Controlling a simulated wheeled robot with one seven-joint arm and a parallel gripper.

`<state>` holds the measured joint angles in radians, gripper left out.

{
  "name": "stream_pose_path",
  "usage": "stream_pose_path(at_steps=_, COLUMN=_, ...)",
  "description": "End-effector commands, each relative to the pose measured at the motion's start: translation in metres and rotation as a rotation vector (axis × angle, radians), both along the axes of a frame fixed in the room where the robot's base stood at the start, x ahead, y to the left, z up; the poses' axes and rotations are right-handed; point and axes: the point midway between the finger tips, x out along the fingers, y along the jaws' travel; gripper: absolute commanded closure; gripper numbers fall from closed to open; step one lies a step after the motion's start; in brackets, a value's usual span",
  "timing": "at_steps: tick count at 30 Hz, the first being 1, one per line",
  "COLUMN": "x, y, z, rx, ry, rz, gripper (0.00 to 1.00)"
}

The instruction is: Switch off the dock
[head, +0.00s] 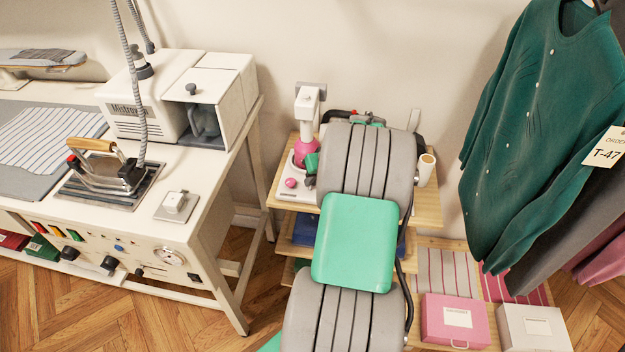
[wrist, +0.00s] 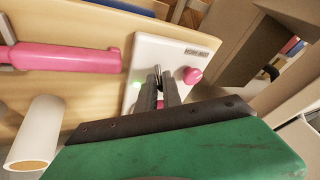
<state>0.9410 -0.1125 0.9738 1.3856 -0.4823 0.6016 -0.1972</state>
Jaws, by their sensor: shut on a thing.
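The dock (wrist: 178,52) is a white panel with a label, a round pink knob (wrist: 193,75) and a small green light (wrist: 137,84) at its left edge. In the head view the white dock (head: 281,194) stands on the wooden shelf, partly hidden by my arm, with its pink knob (head: 290,183) showing. My gripper (wrist: 160,88) reaches over the panel, left of the knob. Its dark fingers are shut on a small dark switch (wrist: 157,72), mostly hidden between them. My gripper also shows in the head view (head: 309,178), small and at the dock's edge.
A long pink tool (wrist: 70,57) and a white roll (wrist: 38,130) lie near the dock. The ironing table (head: 225,150) with a hot iron stands left. A green cardigan (head: 535,130) hangs right. Pink and white boxes (head: 453,322) sit low on the right.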

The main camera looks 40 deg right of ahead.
Motion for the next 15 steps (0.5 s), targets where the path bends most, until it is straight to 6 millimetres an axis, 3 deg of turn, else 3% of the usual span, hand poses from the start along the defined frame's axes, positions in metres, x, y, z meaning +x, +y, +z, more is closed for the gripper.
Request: stream_pose_path(at_steps=15, x=-0.0068, y=0.0086, z=-0.007, rx=-0.227, ry=-0.174, rz=-0.001, gripper=1.0)
